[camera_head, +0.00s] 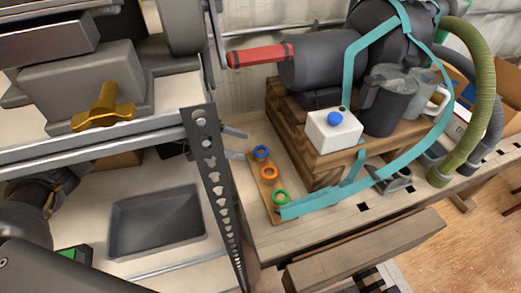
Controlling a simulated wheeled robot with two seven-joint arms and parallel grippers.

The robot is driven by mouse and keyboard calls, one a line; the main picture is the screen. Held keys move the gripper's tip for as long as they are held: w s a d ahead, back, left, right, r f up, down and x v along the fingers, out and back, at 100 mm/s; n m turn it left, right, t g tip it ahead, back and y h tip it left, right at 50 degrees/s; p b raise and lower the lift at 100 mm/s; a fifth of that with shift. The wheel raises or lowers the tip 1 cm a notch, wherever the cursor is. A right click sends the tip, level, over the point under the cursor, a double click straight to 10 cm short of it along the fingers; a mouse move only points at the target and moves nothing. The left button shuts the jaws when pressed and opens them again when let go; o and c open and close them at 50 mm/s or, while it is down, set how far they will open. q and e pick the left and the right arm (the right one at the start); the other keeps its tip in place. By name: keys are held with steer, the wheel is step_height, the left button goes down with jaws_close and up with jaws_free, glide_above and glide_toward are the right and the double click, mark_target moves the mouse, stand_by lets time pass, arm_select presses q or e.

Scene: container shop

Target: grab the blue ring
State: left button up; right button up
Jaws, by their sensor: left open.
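The blue ring (261,152) lies at the far end of a narrow wooden board (264,187) on the bench. An orange ring (269,172) and a green ring (280,196) lie on the same board, nearer to me. My left gripper (240,144) shows as two grey fingers just left of the blue ring, apart and with nothing between them. The dark perforated post hides the rest of this gripper. The fingers do not appear to touch the ring. My right gripper is out of view.
The perforated metal post (222,190) stands close left of the board. A wooden block (315,155) with a white box (334,130) and a teal strap (330,203) stand close right. A grey tray (157,222) lies at the lower left.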

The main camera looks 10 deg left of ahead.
mark_target(258, 150)
arm_select(q)
steer(key=p+x, duration=0.1)
steer(key=x, duration=0.4)
steer(key=shift+f, duration=0.15)
steer(key=c, duration=1)
